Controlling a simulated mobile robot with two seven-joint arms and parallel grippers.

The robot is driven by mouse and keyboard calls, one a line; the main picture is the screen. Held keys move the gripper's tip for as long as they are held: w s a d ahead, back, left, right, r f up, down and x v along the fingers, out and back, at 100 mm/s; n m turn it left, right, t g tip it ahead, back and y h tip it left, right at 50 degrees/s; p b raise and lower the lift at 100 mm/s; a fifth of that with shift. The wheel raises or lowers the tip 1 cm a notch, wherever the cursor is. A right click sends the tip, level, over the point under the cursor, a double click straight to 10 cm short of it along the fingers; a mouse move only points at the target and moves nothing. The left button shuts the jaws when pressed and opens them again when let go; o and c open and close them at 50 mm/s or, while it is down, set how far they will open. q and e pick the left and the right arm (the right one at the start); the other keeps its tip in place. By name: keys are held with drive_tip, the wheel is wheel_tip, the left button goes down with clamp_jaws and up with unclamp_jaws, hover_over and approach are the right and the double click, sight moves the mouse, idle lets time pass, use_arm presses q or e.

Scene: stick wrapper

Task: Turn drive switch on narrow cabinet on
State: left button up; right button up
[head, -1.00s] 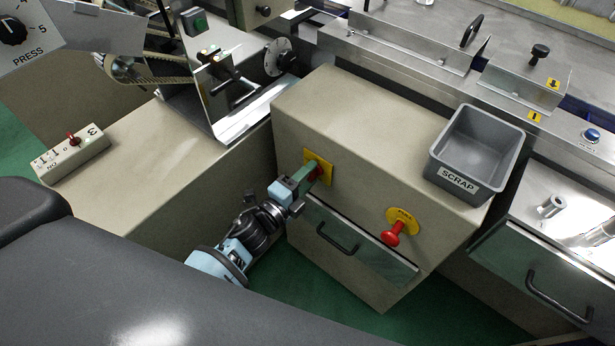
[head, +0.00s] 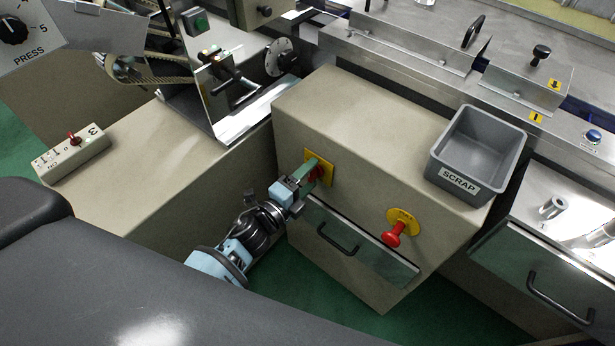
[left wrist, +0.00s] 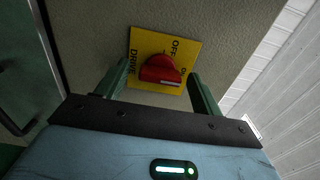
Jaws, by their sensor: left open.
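The drive switch is a red rotary knob (left wrist: 161,70) on a yellow plate (left wrist: 184,47) marked DRIVE, OFF and a partly hidden ON. The plate is on the front of the narrow beige cabinet (head: 365,145). In the left wrist view, the knob's white mark lies toward the ON side, at its lower right. My left gripper (head: 313,172) is open in front of the switch. Its green fingers stand on either side of the knob in the left wrist view (left wrist: 158,88), apart from it as seen there. In the head view the fingers partly hide the knob (head: 318,173). My right gripper is not in view.
Below the switch is a drawer with a black handle (head: 337,239). A red push button (head: 393,236) on a yellow plate sits to its right. A grey SCRAP bin (head: 474,150) stands on the cabinet top. A box with a red knob (head: 74,139) lies on the left surface.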

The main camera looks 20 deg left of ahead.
use_arm(q)
drive_tip(key=v, duration=0.7)
drive_tip(key=shift+s, duration=0.4)
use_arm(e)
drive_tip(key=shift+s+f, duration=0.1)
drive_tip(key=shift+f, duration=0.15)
use_arm(q)
drive_tip(key=shift+a, duration=0.1)
drive_tip(key=s+a+f+n+g+y+p, duration=0.1)
drive_tip(key=s+n+g+p, duration=0.3)
drive_tip(key=s+n, duration=0.6)
drive_tip(key=s+a+f+n+g+y+p, duration=0.1)
drive_tip(key=s+f+n+g+y+p, duration=0.2)
drive_tip(key=s+n, duration=0.7)
drive_tip(key=s+f+g, duration=0.1)
drive_tip(key=s, duration=0.7)
drive_tip(key=shift+s+f+p, duration=0.3)
drive_tip(key=shift+s+p, duration=0.05)
drive_tip(key=shift+s, duration=0.05)
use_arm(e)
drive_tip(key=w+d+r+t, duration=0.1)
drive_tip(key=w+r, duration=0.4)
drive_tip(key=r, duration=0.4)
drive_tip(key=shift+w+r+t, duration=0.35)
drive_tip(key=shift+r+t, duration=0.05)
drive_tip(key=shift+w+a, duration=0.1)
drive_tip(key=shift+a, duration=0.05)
